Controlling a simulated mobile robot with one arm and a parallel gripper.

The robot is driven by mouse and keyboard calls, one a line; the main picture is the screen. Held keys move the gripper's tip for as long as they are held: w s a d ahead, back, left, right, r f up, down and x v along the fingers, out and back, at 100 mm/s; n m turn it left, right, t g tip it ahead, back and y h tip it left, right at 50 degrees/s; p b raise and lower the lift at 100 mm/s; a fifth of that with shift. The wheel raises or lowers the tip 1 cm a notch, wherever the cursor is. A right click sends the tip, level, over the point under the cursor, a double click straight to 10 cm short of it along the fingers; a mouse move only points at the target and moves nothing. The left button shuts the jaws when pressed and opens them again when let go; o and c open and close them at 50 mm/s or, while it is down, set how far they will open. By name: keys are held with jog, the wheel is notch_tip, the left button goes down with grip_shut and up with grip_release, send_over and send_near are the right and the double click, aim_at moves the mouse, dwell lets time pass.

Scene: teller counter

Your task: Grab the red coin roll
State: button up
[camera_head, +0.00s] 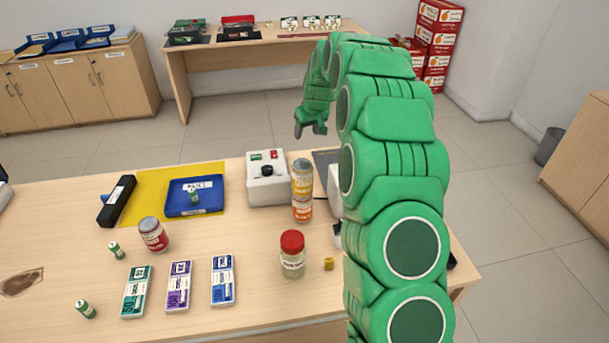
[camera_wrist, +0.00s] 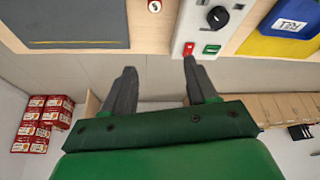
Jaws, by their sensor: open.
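A small round red-and-white end (camera_wrist: 154,6), probably the red coin roll, shows at the top edge of the wrist view. It is on the counter between the grey mat and the white control box. I cannot make it out in the head view, where the stacked cans may hide it. My gripper (camera_head: 309,131) hangs beyond the counter's far edge in the head view. Its two fingers, in the wrist view (camera_wrist: 160,67), are spread apart with nothing between them. The red end lies above the fingers in that picture, apart from them.
The control box (camera_head: 267,183) and stacked yellow and orange cans (camera_head: 302,192) stand near the far edge. A blue tray (camera_head: 177,209) holds a green roll. A red-lidded jar (camera_head: 292,258), banknote bundles (camera_head: 178,287) and green rolls are nearer. Behind is a back table (camera_head: 262,38).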

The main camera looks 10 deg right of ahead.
jog(key=shift+w+a+f, duration=0.1)
jog(key=shift+w+f, duration=0.25)
jog(key=shift+f, duration=2.8)
jog(key=shift+w+a+f, duration=0.1)
jog(key=shift+w+f, duration=0.25)
jog(key=shift+f, duration=2.85)
jog(key=shift+w+a+f, duration=0.1)
jog(key=shift+w+f, duration=0.25)
jog(key=shift+f, duration=2.8)
jog(key=shift+w+f, duration=0.3)
jog(key=shift+f, duration=0.3)
grip_shut()
